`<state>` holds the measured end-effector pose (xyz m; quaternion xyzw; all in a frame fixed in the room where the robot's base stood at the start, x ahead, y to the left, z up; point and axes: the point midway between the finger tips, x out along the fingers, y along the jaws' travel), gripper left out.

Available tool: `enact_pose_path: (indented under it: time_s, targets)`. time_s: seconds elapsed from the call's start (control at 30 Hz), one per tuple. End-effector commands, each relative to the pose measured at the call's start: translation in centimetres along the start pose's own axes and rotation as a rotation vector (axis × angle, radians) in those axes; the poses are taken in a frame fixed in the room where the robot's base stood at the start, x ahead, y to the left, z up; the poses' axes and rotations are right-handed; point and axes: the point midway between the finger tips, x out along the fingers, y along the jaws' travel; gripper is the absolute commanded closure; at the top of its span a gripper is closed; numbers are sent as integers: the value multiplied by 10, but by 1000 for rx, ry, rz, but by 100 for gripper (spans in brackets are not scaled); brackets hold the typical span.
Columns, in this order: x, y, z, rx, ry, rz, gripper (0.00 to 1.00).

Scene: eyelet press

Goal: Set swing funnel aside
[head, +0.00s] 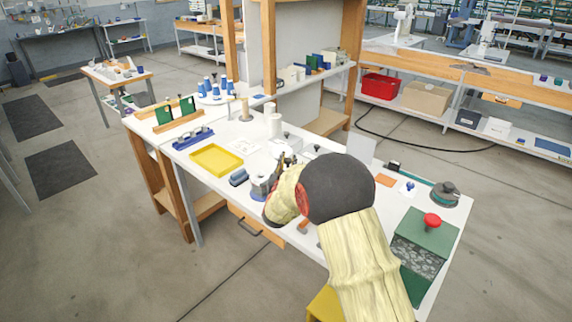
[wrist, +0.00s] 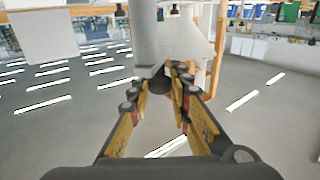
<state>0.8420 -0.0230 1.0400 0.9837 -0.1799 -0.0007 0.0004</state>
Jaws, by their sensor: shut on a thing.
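The exact grip contact is partly hidden by the fingers. In the head view my own arm covers most of the gripper and the funnel. A grey press-like device (head: 261,185) stands on the workbench (head: 205,195) just left of my arm.
A yellow tray (head: 216,159) lies on the bench left of the arm. A blue rack (head: 193,138) and white cylinders (head: 274,125) stand behind. At right are a green box with a red knob (head: 432,221) and a round grey device (head: 445,195). Bare bench shows around the tray.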

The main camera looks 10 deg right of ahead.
Motion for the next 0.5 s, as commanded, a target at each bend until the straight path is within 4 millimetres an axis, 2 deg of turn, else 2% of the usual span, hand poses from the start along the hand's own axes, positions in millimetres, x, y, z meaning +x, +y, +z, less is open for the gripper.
enact_pose_path:
  time_s: [0.5]
  targets:
    - [1,13,-3,1,1,429,100]
